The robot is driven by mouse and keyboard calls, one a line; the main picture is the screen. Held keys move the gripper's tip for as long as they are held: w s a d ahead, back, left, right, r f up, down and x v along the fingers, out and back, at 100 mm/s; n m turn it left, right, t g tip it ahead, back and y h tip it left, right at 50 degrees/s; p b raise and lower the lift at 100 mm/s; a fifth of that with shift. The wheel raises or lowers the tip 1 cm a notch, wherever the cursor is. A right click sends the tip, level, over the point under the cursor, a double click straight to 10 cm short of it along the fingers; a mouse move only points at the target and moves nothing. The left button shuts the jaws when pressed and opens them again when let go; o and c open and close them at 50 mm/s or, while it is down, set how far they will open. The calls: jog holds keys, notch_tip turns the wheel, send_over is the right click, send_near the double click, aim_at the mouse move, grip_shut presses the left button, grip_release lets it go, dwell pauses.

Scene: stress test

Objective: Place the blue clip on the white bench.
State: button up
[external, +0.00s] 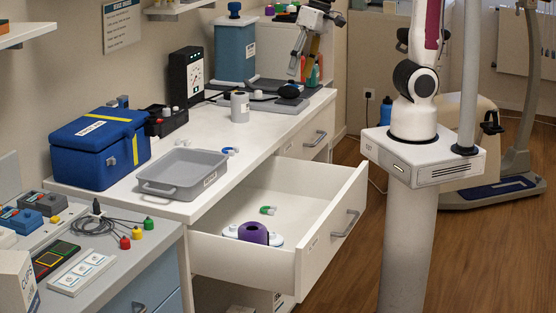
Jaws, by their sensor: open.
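A small blue clip-like item (231,150) lies on the white bench (255,143), just right of the grey tray; it is too small to make out clearly. A small green clip-like item (268,210) lies in the open drawer below. My gripper (298,66) is at the back right, above the far end of the bench. It is open and appears empty, well apart from the blue item.
The grey tray (182,173) sits at the bench's front, beside a blue cooler box (98,150). The open drawer (303,248) juts out and holds a purple ring (253,233) and white round pieces. A white cylinder (240,106) stands behind. Bare bench shows between them.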

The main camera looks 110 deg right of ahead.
jog(key=s+a+n+t, duration=0.2)
jog(key=s+a+n, duration=0.1)
jog(key=s+n, duration=0.8)
jog(key=shift+s+a+f, duration=0.2)
jog(key=shift+s+f, duration=0.1)
jog(key=shift+s, duration=1.2)
